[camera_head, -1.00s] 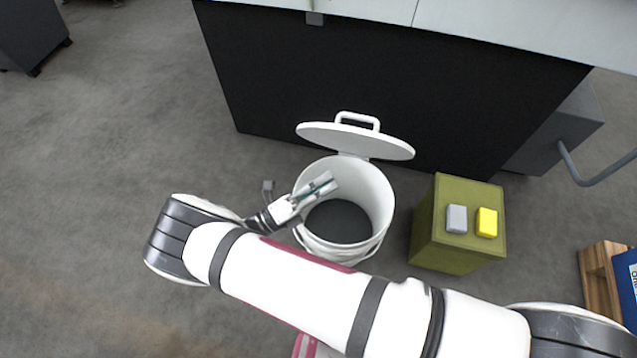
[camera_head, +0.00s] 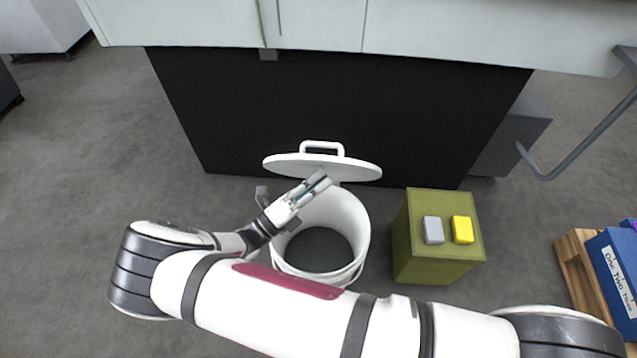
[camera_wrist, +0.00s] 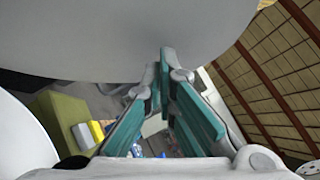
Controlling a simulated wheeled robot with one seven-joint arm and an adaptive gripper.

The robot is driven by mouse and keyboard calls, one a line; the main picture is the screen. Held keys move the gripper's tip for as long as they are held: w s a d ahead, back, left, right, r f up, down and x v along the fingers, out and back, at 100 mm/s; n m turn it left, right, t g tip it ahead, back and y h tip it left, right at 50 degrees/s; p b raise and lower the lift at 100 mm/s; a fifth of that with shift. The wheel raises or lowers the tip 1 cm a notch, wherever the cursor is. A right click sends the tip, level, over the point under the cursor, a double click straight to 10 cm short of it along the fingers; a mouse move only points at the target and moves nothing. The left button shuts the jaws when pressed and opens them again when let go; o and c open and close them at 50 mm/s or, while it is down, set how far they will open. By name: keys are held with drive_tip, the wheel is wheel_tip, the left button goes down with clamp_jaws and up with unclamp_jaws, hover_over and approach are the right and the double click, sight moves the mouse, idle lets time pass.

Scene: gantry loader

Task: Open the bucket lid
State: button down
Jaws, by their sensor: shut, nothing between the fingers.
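The white bucket (camera_head: 347,222) stands on the floor with its mouth uncovered and a dark inside showing. Its round white lid (camera_head: 285,164) is raised at the back of the rim, with its handle (camera_head: 322,146) on the far side. My gripper (camera_head: 322,180) is shut and empty, above the bucket's rim and close in front of the lid's lower edge; I cannot tell whether they touch. In the wrist view, the closed teal-padded fingers (camera_wrist: 165,70) point toward a large pale surface that appears to be the lid (camera_wrist: 150,25).
A green box (camera_head: 436,262) with a grey block (camera_head: 433,230) and a yellow block (camera_head: 462,229) stands right of the bucket. A black-fronted machine (camera_head: 330,105) is close behind the lid. Floor at left is clear.

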sight(296, 161)
drive_tip(key=w+r+n+p, duration=0.1)
drive_tip(key=w, duration=0.1)
drive_tip(key=w+r+n+y+p, duration=0.1)
drive_tip(key=w, duration=0.1)
drive_tip(key=w+r+y+p, duration=0.1)
drive_tip(key=w+r, duration=0.1)
drive_tip(key=shift+d+n+g, duration=0.15)
drive_tip(key=shift+n+g, duration=0.25)
drive_tip(key=shift+n+y, duration=0.4)
drive_tip(key=shift+n, duration=0.1)
drive_tip(key=w, duration=0.2)
drive_tip(key=w+r, duration=0.1)
drive_tip(key=w, duration=0.2)
drive_tip(key=s+p, duration=0.1)
drive_tip(key=s, duration=0.2)
drive_tip(key=shift+s+r, duration=0.1)
drive_tip(key=shift+s, duration=0.1)
drive_tip(key=v, duration=0.7)
drive_tip(key=p+v, duration=0.1)
drive_tip(key=v, duration=0.2)
drive_tip(key=shift+s+r, duration=0.25)
drive_tip(key=shift+r, duration=0.05)
